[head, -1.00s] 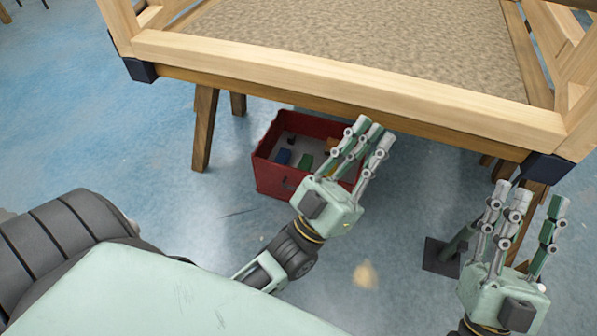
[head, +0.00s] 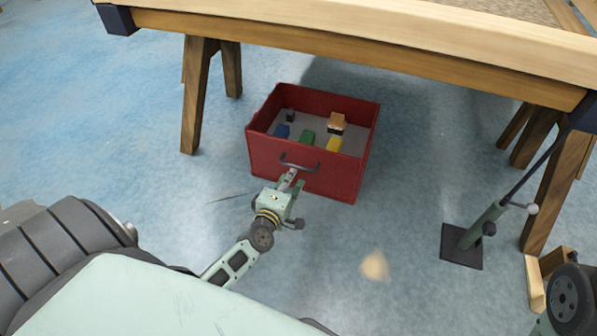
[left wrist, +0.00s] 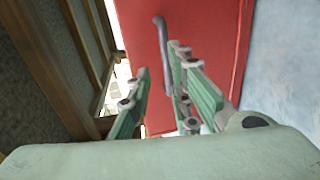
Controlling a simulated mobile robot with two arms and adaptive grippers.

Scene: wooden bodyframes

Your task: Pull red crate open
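The red crate (head: 345,172) is an open-topped box on the floor at the table's near edge, with a dark bar handle (head: 285,163) on its front. My left gripper (head: 292,181) is right in front of that handle. In the left wrist view the red front (left wrist: 210,35) fills the middle, with the handle (left wrist: 161,35) running upright. My left gripper's fingers (left wrist: 160,92) are spread, one to the left of the handle's lower end and two to the right. Whether they touch it cannot be told.
Several small coloured blocks lie in the crate. The floor in front of the crate is mostly clear.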

